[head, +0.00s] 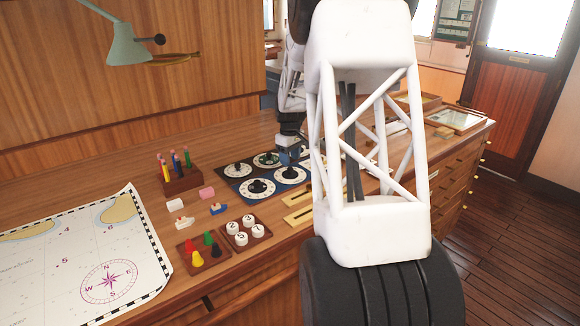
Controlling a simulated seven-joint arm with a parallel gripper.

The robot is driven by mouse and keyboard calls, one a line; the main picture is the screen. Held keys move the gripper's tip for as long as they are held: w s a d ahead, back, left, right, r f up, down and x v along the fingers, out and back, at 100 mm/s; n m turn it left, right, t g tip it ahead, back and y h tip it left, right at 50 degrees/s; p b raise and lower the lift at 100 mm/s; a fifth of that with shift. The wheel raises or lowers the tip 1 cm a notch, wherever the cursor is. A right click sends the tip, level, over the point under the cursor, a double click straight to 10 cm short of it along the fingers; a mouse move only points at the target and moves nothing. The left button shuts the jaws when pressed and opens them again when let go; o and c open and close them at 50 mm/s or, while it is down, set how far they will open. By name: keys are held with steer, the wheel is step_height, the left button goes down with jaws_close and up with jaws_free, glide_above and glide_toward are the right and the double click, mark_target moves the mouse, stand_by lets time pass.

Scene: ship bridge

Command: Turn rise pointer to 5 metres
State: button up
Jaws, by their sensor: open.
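A dark blue panel (234,194) lies on the wooden desk with several round white dials, each with a dark knob or pointer. Dials show at the back left (237,170), the back middle (266,159), the front left (258,189) and the front middle (293,176). The labels and pointer readings are too small to read, so I cannot tell which is the rise pointer. My gripper (289,161) is open, pointing down over the middle of the panel, close to the front middle dial. I cannot tell whether it touches a knob. My arm hides the panel's right side.
Left of the panel are a pencil block (182,182), an eraser (206,192), small model ships, a tray of coloured pawns (203,252) and a tray of numbered discs (243,235). A chart (80,250) covers the front left. A lamp (127,45) overhangs the back left.

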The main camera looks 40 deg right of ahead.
mark_target(290, 168)
steer(key=shift+f, duration=1.85)
steer(key=shift+c, duration=0.5)
steer(key=c, duration=0.8)
steer(key=shift+c, duration=0.2)
steer(key=shift+m, duration=0.3)
steer(key=m, duration=0.3)
steer(key=shift+m, duration=2.2)
